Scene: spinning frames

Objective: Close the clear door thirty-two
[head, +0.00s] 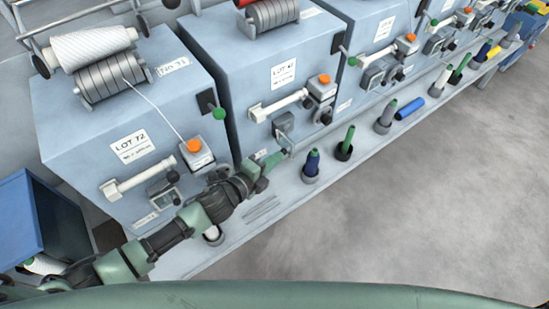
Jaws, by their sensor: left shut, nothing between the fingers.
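My left arm reaches in from the lower left, and my left gripper (284,152) is shut and empty. It is in front of the second blue-grey unit (232,95), low on its front face. A small, thin-framed clear panel (284,124) stands out from this face just above my fingertips and looks like the clear door, swung open. Whether my fingertips touch it I cannot tell. No number thirty-two is legible on the unit. My right gripper is not in view.
A narrow ledge along the units holds several upright spindles, including a dark blue one (311,166) and a green one (345,145). An orange button (324,79) and a white handle (278,105) stick out nearby. The grey floor (420,200) at right is clear.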

